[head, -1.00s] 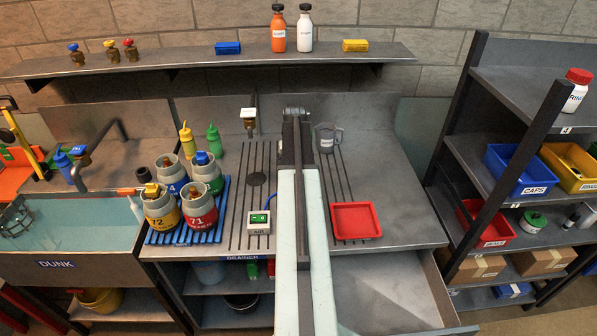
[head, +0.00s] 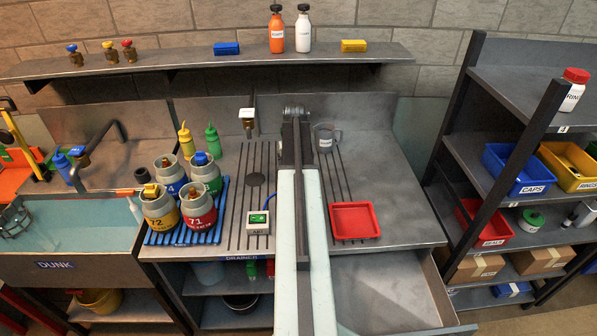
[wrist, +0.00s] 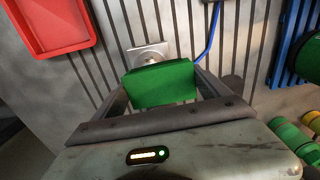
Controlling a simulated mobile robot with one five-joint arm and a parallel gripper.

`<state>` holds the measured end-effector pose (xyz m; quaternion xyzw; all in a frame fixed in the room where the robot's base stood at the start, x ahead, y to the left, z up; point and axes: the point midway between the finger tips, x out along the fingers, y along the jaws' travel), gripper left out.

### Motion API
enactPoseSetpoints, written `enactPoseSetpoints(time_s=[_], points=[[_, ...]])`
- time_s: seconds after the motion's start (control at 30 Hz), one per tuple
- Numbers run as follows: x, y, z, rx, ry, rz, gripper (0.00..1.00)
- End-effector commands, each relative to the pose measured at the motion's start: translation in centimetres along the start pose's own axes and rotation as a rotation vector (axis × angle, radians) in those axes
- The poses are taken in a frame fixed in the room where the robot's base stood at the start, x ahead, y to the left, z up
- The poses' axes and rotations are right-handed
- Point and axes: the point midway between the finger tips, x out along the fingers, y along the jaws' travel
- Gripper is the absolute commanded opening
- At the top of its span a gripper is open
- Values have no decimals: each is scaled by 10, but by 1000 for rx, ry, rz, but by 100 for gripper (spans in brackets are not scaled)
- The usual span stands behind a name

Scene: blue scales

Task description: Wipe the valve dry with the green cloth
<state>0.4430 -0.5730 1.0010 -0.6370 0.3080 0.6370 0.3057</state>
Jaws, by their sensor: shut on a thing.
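My gripper (wrist: 168,88) is shut on the green cloth (wrist: 160,85), which looks like a thick folded block between the two fingers. Just beyond it in the wrist view is a pale square plate (wrist: 136,57) with a small round fitting on it, partly covered by the cloth. I cannot tell whether that fitting is the valve, or whether the cloth touches it. A brass fitting with a white square top (head: 248,118) stands at the back of the drainer. Several valves with coloured handles (head: 113,52) are on the shelf.
A red tray (head: 355,221) lies right of my arm, near a clear mug (head: 326,138).

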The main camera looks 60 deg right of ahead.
Motion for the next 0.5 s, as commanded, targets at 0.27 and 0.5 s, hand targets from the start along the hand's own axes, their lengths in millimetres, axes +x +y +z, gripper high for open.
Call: enactPoseSetpoints(time_s=[0.27, 0.5], points=[[0, -6, 0, -1, 0, -6, 39], [-13, -5, 0, -1, 0, -6, 39]])
